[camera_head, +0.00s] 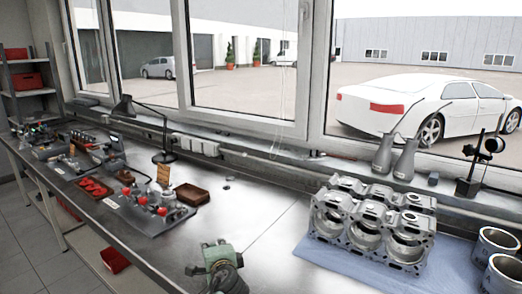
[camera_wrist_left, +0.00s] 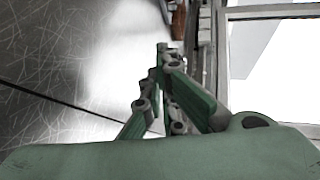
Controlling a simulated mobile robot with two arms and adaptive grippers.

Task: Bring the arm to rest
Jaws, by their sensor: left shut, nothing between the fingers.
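My left gripper (camera_head: 214,246) is over the metal workbench (camera_head: 265,220), near its front edge at the bottom middle of the head view. In the left wrist view its green fingers (camera_wrist_left: 163,52) come together at the tips, shut and empty. It is apart from the parts on the bench. Bare bench top shows beyond and beside the fingers in the wrist view. My right gripper is in neither view.
An engine block (camera_head: 368,228) stands on a blue mat (camera_head: 318,254) to the right, with metal cylinders (camera_head: 497,243) beside it. A fixture board (camera_head: 150,212), a brown tray (camera_head: 192,194) and a desk lamp (camera_head: 165,156) stand to the left. The bench middle is clear.

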